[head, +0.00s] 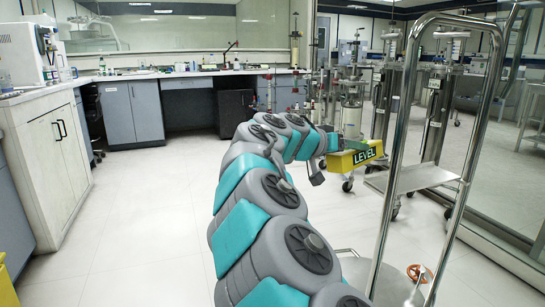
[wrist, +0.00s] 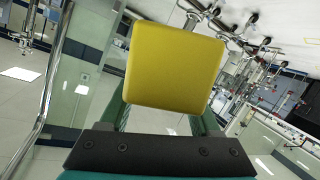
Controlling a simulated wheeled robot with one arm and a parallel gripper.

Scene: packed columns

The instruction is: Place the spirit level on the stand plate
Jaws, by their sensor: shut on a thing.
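The spirit level (head: 355,159) is a yellow block marked LEVEL on its dark top strip. My gripper (head: 350,148) is shut on it and holds it in the air, left of the stand's near upright in the head view. In the wrist view the level's plain yellow face (wrist: 174,66) sits between my green fingers (wrist: 163,112). The stand plate (head: 415,178) is a bare, flat silver shelf to the right of the level and slightly lower in the picture. The level and the plate appear apart. The stand's near upright crosses in front of the plate's left part.
A round metal base (head: 385,282) with an orange handwheel (head: 419,273) is below. The floor on the left is clear.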

